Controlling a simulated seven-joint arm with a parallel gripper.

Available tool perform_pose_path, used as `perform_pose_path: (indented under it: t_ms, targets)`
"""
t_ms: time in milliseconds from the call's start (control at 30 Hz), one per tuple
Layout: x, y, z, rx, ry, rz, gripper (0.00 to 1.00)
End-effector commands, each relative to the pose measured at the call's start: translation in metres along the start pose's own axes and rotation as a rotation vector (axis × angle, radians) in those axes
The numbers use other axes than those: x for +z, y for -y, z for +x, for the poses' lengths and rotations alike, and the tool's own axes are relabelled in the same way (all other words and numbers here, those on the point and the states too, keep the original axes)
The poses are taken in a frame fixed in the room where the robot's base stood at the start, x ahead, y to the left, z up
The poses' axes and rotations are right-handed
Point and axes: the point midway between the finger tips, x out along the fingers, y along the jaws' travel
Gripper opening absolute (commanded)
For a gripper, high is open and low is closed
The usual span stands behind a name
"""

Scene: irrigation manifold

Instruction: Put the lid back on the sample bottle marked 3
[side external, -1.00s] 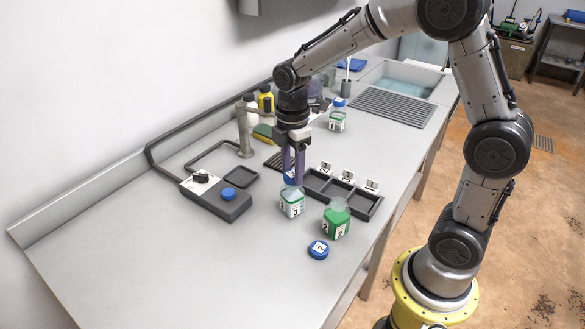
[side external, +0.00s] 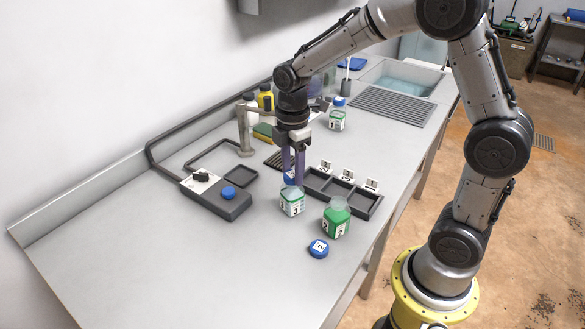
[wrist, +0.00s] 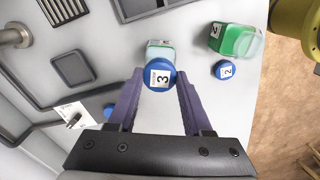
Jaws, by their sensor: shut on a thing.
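The sample bottle marked 3 (side external: 292,207) stands upright on the bench, clear with a pale green content. In the wrist view the bottle (wrist: 160,52) shows partly behind the blue lid marked 3 (wrist: 159,76). My gripper (side external: 294,180) is shut on this lid, with one purple finger on each side. The lid (side external: 289,179) is at the bottle's top, its far part hidden by a finger in the side view. I cannot tell whether it touches the rim or sits slightly above it.
An open green bottle marked 2 (side external: 336,218) stands close on the right, its blue lid (side external: 318,249) on the bench in front. A dark compartment tray (side external: 362,205) lies behind. A grey box with a blue knob (side external: 228,192) is at left. The front left bench is clear.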

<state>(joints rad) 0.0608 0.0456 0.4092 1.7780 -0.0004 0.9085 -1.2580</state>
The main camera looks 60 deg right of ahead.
Motion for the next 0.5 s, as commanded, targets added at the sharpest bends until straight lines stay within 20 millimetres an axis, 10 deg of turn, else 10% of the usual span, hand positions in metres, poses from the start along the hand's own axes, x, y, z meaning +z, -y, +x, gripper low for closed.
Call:
perform_pose_path:
  t_ms: [167,200,400,500]
  targets:
    - [0.0,-0.0001,-0.0002,0.001,0.0,0.0,0.0]
    - [0.0,-0.0001,-0.0002,0.001,0.0,0.0,0.52]
    - [0.0,-0.0001,-0.0001,0.0,0.0,0.0,0.85]
    - [0.0,0.0,-0.0001,0.0,0.0,0.0,0.85]
